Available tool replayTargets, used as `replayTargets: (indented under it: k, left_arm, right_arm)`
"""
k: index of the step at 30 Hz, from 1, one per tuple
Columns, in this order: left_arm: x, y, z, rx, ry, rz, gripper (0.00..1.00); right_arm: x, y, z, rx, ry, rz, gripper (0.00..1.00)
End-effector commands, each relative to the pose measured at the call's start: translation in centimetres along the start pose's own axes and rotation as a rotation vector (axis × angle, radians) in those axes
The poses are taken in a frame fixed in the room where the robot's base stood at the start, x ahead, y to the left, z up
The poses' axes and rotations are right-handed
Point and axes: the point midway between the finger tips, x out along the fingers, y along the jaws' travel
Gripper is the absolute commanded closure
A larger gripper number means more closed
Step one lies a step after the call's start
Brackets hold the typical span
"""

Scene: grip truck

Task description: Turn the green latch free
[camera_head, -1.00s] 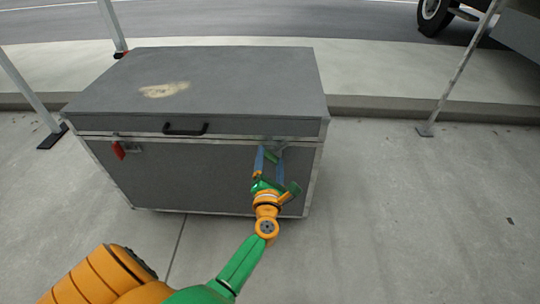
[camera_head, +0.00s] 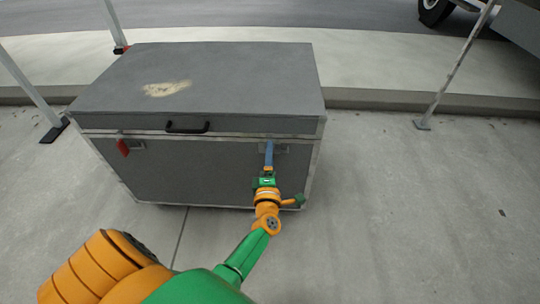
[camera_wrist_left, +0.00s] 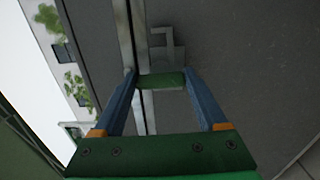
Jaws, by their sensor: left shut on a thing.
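The grey case (camera_head: 200,168) stands on the pavement with its lid down. My left gripper (camera_head: 268,147) is at the right part of its front, just under the lid seam, with its blue fingers seen nearly edge-on. In the left wrist view the green latch (camera_wrist_left: 163,80) is a short bar lying crosswise between the blue fingertips of my left gripper (camera_wrist_left: 161,74), which is shut on it. A grey metal plate (camera_wrist_left: 165,48) lies behind the latch. The fingers hide the latch in the head view. My right gripper is in neither view.
A red latch (camera_head: 123,147) sits at the left of the case front, and a black handle (camera_head: 187,127) is at the lid's front middle. Pale poles (camera_head: 455,70) stand at both sides. The pavement (camera_head: 420,220) to the right is clear.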

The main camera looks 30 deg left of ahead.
Motion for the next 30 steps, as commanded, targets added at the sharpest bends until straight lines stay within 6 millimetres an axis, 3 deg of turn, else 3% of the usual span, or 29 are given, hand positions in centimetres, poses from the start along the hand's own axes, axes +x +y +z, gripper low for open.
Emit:
replayTargets:
  k: [21, 22, 24, 30]
  left_arm:
    - [-0.06, -0.21, -0.01, 0.067, -0.001, -0.004, 0.81]
    - [-0.06, -0.21, -0.01, 0.067, 0.0, -0.004, 0.17]
    - [-0.05, -0.19, -0.01, 0.066, 0.0, -0.004, 0.0]
    - [-0.06, -0.1, -0.01, 0.065, 0.0, -0.002, 0.0]
  right_arm:
    - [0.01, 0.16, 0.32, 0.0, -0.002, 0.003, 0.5]
    - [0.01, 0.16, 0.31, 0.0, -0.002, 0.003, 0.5]
    - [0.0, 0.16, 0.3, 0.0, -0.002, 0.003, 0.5]
    - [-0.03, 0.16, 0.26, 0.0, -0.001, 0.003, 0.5]
